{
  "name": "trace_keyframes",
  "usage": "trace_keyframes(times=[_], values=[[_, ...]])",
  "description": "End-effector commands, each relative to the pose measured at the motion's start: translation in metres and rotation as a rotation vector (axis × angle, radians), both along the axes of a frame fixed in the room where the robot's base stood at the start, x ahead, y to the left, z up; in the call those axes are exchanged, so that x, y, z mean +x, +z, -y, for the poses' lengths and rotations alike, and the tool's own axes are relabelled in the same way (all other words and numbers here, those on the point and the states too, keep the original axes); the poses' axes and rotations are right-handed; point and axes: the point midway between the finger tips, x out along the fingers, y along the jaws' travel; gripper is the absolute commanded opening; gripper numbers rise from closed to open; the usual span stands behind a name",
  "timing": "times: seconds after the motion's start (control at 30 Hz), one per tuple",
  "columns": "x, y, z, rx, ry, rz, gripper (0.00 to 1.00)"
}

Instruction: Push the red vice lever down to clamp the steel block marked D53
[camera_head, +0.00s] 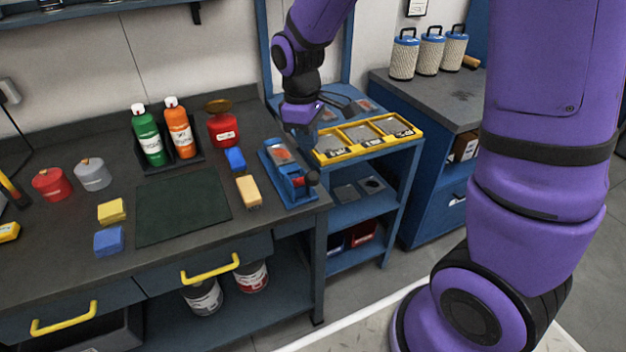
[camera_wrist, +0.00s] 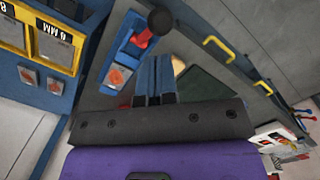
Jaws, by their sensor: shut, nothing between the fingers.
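A blue vice (camera_head: 274,160) is at the right end of the dark workbench, and it also shows in the wrist view (camera_wrist: 111,53). Its red lever (camera_wrist: 143,40) ends in a black knob (camera_wrist: 160,20). I cannot judge the lever's angle. A grey steel block (camera_wrist: 118,75) with an orange mark lies in the vice; no D53 is readable. My gripper (camera_wrist: 153,60) is shut and empty, beside the vice in the wrist view. In the head view its fingers are hard to make out below the purple wrist, behind the vice.
A yellow-framed tray (camera_head: 362,143) stands on a blue cart right of the bench. Green and orange bottles (camera_head: 178,127) and a red can (camera_head: 223,130) stand farther back. The dark mat (camera_head: 183,207) is bare.

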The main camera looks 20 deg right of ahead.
Motion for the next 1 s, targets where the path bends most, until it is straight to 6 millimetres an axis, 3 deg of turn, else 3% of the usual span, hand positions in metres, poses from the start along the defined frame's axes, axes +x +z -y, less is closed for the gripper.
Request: trace_keyframes(times=[0.63,1.0], values=[[0.003,-0.014,-0.002,-0.004,0.024,-0.017,0.0],[0.0,-0.054,0.001,-0.005,0.023,-0.019,0.0]])
